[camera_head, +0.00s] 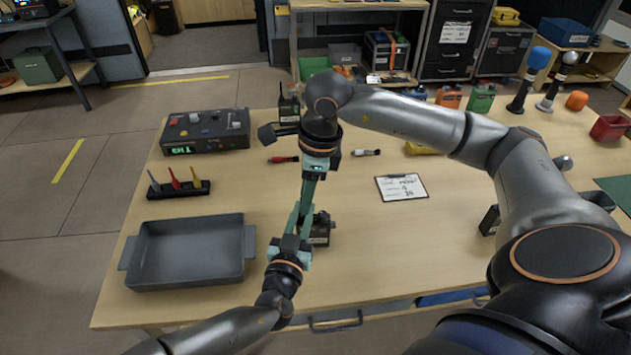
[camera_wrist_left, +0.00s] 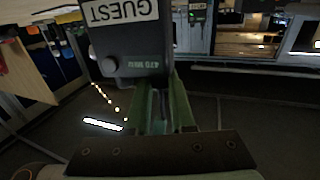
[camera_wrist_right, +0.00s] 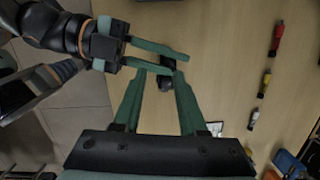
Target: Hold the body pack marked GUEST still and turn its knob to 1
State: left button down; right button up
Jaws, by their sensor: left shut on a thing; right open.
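The dark body pack (camera_head: 320,232) is near the middle of the table in the head view. In the left wrist view the pack (camera_wrist_left: 145,42) fills the top, with a white GUEST label and "470 MHz" lettering. A small round dark knob (camera_wrist_left: 108,66) shows on it; its setting is not readable. My left gripper (camera_head: 304,226) is shut on the pack from the front. My right gripper (camera_head: 306,202) points down above the pack, open and empty. In the right wrist view its fingers (camera_wrist_right: 158,80) are spread, with the left gripper's fingers and the pack (camera_wrist_right: 171,62) just beyond.
A control box (camera_head: 206,132) with a green display, a tool holder (camera_head: 178,190) and an empty grey tray (camera_head: 190,252) are at left. Another pack (camera_head: 289,108) stands behind. A clipboard (camera_head: 402,188) lies right of centre.

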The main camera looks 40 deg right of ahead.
aim_at(323, 213)
jog(key=d+n, duration=0.1)
jog(key=d+g+h, duration=0.1)
jog(key=d+n, duration=0.1)
jog(key=shift+s+d+f+n+g, duration=0.25)
jog(key=shift+d+f+n+g, duration=0.05)
jog(key=shift+f, duration=3.05)
jog(key=m, duration=0.4)
jog(key=shift+m, duration=0.4)
grip_shut()
